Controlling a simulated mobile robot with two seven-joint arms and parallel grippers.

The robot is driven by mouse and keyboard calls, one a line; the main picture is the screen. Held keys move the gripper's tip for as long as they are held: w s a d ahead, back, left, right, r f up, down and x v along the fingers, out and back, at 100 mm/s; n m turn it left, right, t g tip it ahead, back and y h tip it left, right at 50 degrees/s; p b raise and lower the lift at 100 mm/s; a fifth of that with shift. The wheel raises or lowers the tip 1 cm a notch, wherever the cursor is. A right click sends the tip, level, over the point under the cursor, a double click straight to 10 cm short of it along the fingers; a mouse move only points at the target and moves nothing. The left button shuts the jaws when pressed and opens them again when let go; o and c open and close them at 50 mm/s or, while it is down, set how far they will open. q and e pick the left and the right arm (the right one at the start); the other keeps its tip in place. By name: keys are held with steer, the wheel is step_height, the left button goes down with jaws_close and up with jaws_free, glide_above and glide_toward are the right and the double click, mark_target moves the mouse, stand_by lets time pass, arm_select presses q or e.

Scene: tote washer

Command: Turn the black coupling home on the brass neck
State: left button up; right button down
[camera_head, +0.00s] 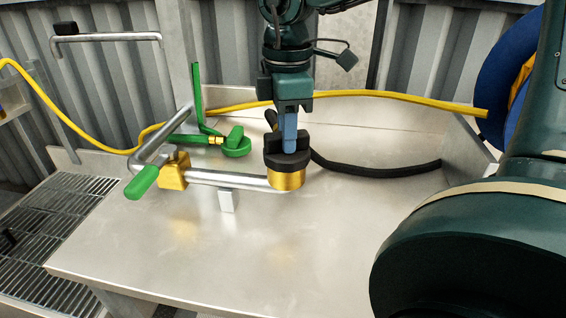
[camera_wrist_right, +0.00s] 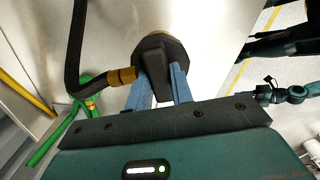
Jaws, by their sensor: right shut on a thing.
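The black coupling (camera_head: 274,162) sits on top of the brass neck (camera_head: 287,181) at the end of the steel pipe. My right gripper (camera_head: 290,150) comes down from above, its blue fingers shut on the coupling. In the right wrist view the fingers (camera_wrist_right: 158,85) lie on either side of the raised black bar of the coupling (camera_wrist_right: 165,52). Whether any gap is left between coupling and neck is too small to tell. My left gripper does not show in the head view.
A black hose (camera_head: 385,170) runs from behind the coupling to the right. Left stand a yellow valve block (camera_head: 173,172), a green handle (camera_head: 142,183) and green fittings (camera_head: 236,143). A yellow hose (camera_head: 390,96) crosses behind. The steel bench front (camera_head: 290,260) is clear.

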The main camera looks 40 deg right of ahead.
steer(key=m+b, duration=0.2)
steer(key=shift+f+m, duration=0.3)
steer(key=shift+m, duration=0.1)
steer(key=shift+r+m, duration=0.15)
steer(key=shift+m, duration=0.55)
steer(key=c, duration=1.6)
jaws_free()
steer(key=shift+r, duration=0.15)
steer(key=shift+c, duration=0.2)
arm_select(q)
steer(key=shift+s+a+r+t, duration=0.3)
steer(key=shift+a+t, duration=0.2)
arm_select(e)
steer(key=o, duration=0.5)
steer(key=shift+o, duration=0.5)
steer(key=o, duration=0.5)
steer(key=shift+c, duration=0.2)
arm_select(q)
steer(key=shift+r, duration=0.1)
